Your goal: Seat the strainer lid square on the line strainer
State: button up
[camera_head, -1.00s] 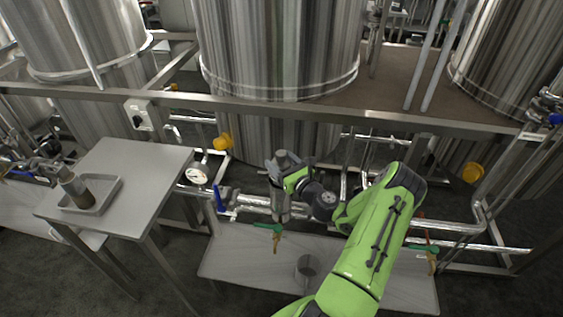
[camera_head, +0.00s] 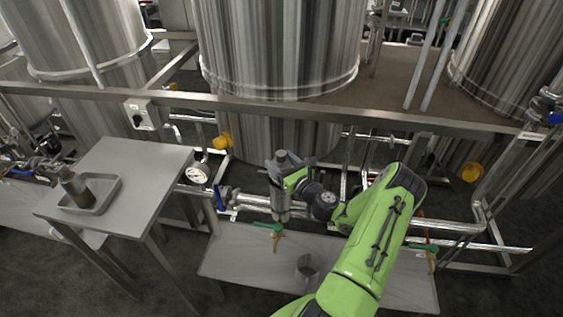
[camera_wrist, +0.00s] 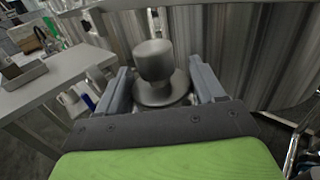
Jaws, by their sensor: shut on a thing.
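The strainer lid (camera_wrist: 154,62) is grey metal, with a thick round knob above a wider round flange. My gripper (camera_wrist: 162,90) is shut on it, with one finger on each side of the flange. In the head view the lid's knob (camera_head: 281,155) stands close to upright, above the line strainer (camera_head: 280,203). The strainer is a grey upright metal body in the pipe line, partly behind my gripper (camera_head: 285,172). The strainer's mouth is hidden, so I cannot tell whether the lid touches it or sits level.
A grey side table (camera_head: 130,158) at left bears a tray (camera_head: 103,200) with a container in it. A green-handled valve (camera_head: 268,226) sits just below the strainer. A large tank (camera_head: 277,60) and a frame rail (camera_head: 240,104) stand behind. A low bench (camera_head: 240,262) lies below.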

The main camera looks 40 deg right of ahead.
aim_at(281, 153)
jog(key=shift+f+b, duration=0.85)
jog(key=shift+f, duration=0.4)
jog(key=o, duration=1.4)
jog(key=shift+f, duration=0.1)
notch_tip(281, 153, up, 10)
jog(key=p, duration=0.3)
